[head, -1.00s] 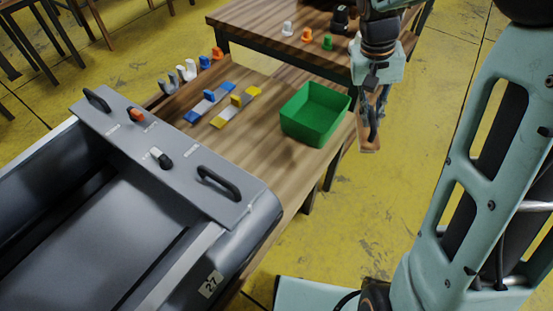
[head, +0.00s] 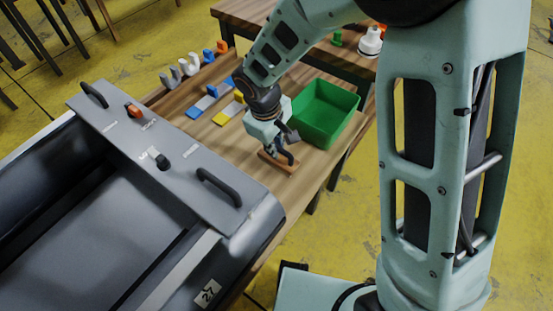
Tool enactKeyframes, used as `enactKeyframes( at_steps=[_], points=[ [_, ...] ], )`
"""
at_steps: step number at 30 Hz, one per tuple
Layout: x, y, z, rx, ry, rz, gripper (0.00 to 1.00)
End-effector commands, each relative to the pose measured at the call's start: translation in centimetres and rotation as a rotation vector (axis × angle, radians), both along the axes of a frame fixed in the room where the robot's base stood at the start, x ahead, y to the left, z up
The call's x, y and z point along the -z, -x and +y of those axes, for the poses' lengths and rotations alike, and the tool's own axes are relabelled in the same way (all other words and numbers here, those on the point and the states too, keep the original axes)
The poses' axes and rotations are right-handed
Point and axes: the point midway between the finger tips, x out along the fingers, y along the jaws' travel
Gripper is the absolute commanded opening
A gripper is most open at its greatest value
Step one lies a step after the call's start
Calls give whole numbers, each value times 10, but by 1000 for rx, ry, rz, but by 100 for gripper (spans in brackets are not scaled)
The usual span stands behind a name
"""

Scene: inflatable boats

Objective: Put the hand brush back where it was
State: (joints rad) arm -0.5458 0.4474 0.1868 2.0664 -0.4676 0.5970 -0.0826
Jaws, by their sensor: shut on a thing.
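My gripper (head: 287,153) points down over the near part of the wooden table (head: 236,151), left of and in front of the green bin. It is shut on the hand brush (head: 274,164), a thin brown wooden piece below the fingers. The brush is at or just above the table top; I cannot tell whether it touches. The fingers and wrist hide part of it, and its bristles cannot be made out.
The green bin (head: 325,112) stands close to my gripper's right. Blue and yellow blocks (head: 195,111) and several pale hook-like pieces (head: 180,70) lie farther back. The grey boat-like unit with a handled panel (head: 150,155) is at left. Bare table lies around the brush.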

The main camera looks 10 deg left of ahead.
Motion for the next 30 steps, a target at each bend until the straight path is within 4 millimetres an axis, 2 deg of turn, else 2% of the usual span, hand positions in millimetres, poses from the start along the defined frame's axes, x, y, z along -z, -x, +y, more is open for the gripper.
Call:
enactKeyframes(
  at_steps=[4, 10, 22, 23, 24, 27, 30],
  points=[
    [11, 0, 0, 0, 0, 0, 0],
    [40, 0, 0, 0, 1, 0, 0],
    [45, -1, 0, 3, -1, -2, 0],
    [44, -1, 0, 3, -1, -2, 13],
    [43, -1, 0, 3, -1, -2, 18],
    [43, -1, 0, 3, -1, -2, 28],
    [43, 0, 0, 3, -1, 0, 28]
  ],
)
